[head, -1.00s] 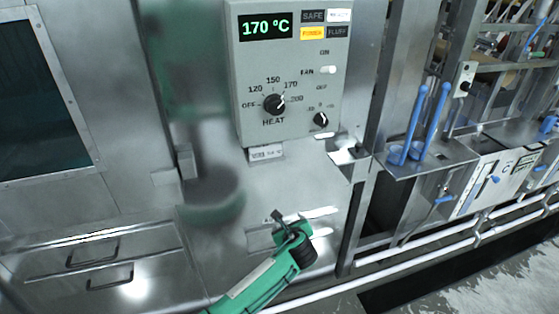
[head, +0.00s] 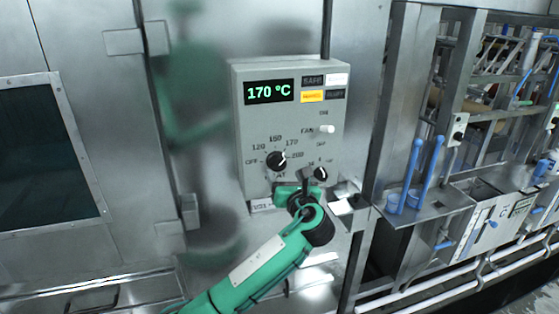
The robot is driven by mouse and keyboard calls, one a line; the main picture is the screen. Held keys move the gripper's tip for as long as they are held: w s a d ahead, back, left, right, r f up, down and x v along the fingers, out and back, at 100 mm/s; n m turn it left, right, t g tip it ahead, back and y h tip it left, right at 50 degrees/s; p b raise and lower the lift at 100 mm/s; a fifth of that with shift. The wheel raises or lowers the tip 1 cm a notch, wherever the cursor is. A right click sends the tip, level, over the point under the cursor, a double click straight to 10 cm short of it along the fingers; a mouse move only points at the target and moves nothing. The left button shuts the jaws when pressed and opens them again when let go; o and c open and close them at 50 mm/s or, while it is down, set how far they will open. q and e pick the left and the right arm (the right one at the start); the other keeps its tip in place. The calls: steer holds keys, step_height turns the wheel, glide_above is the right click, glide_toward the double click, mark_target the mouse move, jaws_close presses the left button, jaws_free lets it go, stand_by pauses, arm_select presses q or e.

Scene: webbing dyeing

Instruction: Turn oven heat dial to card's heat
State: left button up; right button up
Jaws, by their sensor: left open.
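The grey oven control panel (head: 238,130) shows 170 °C in green on its display (head: 270,91). The black heat dial (head: 276,161) sits below the display, with its white mark to the upper right, roughly toward 170. Its scale runs from OFF through 120, 150 and 170 to 200. My left gripper (head: 296,183) is open in front of the panel's lower part, just below and right of the dial. It hides part of the HEAT lettering. I cannot tell whether it touches the panel. My right gripper is not in view. No readable heat card shows.
A smaller black knob (head: 321,174) is close to the right of my gripper, with a white fan switch (head: 327,129) above it. An orange lamp (head: 312,96) is lit. Blue-handled tools (head: 431,168) stand on a metal shelf at the right. The oven window (head: 45,160) is at the left.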

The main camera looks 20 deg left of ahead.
mark_target(279, 166)
arm_select(q)
steer(key=p+x, duration=0.1)
steer(key=x, duration=0.3)
steer(key=shift+w+a+r+p, duration=0.1)
steer(key=shift+w+a+p, duration=0.05)
steer(key=shift+w+p, duration=0.15)
steer(key=shift+w+a, duration=0.3)
steer(key=shift+w, duration=0.15)
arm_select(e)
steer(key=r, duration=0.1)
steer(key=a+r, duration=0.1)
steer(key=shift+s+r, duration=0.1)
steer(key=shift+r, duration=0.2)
arm_select(q)
steer(key=shift+c, duration=0.5)
steer(key=c, duration=0.9)
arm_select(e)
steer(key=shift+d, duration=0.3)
